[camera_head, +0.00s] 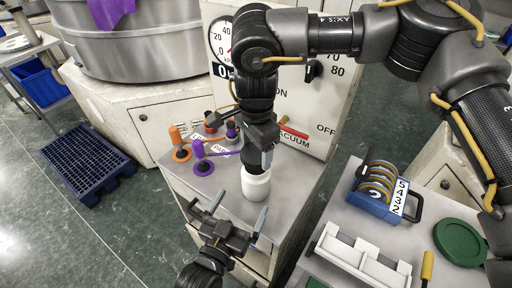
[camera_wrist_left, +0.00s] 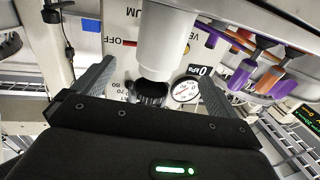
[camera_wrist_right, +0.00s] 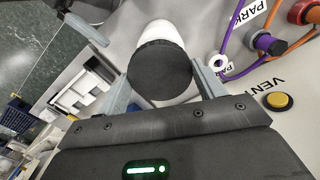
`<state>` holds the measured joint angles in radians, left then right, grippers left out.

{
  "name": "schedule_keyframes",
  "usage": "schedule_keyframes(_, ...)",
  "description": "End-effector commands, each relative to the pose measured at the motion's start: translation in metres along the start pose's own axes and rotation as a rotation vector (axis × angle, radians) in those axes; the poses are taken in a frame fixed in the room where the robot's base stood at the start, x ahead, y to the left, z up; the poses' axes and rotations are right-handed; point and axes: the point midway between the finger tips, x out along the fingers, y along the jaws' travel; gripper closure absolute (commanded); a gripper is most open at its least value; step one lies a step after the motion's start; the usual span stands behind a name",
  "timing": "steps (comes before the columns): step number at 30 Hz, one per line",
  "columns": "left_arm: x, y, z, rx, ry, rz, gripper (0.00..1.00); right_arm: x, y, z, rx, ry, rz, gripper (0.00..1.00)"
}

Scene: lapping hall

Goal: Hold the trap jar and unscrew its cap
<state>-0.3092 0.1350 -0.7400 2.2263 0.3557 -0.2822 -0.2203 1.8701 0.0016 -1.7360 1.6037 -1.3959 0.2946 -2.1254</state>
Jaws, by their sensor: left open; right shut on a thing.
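The trap jar (camera_head: 256,185) is white and stands upright on the bench top near its front edge. Its black cap (camera_wrist_right: 161,70) shows in the right wrist view between the fingers. My right gripper (camera_head: 257,155) reaches down from above and is shut on the cap, which it mostly hides in the head view. My left gripper (camera_head: 239,211) is open, low in front of the jar, its fingers pointing at it. In the left wrist view the jar body (camera_wrist_left: 166,45) appears between the spread fingers, touching neither; that picture is upside down.
A vacuum panel (camera_head: 290,85) with a gauge and red lever stands behind. Orange (camera_head: 180,148) and purple (camera_head: 200,160) hose plugs sit left of the jar. On the right bench are a blue ring holder (camera_head: 377,205), a white rack (camera_head: 360,262) and a green disc (camera_head: 460,242).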

Motion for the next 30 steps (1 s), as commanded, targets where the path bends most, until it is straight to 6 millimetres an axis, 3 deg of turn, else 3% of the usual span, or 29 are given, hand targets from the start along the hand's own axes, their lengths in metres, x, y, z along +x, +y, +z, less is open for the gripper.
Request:
schedule_keyframes(6,-0.028,0.000,0.001,-0.001,0.000,-0.001,0.02,0.006,0.000,0.000,0.000,0.000,0.000,0.59)
schedule_keyframes(13,-0.033,-0.001,0.001,0.000,-0.004,-0.001,0.02,0.006,0.000,0.000,0.000,0.000,0.000,0.59)
schedule_keyframes(17,-0.034,-0.008,0.015,-0.003,-0.077,-0.001,0.02,0.006,0.000,-0.001,-0.001,0.000,0.000,0.59)
schedule_keyframes(23,-0.048,-0.036,0.065,-0.018,-0.348,-0.011,0.02,0.007,0.001,-0.004,-0.008,0.001,0.000,0.59)
schedule_keyframes(27,-0.065,-0.057,0.116,-0.025,-0.557,-0.035,0.02,0.008,0.004,-0.013,-0.023,0.002,0.001,0.59)
schedule_keyframes(30,-0.065,-0.061,0.159,-0.010,-0.627,-0.044,0.02,0.010,0.010,-0.028,-0.053,0.001,0.000,0.59)
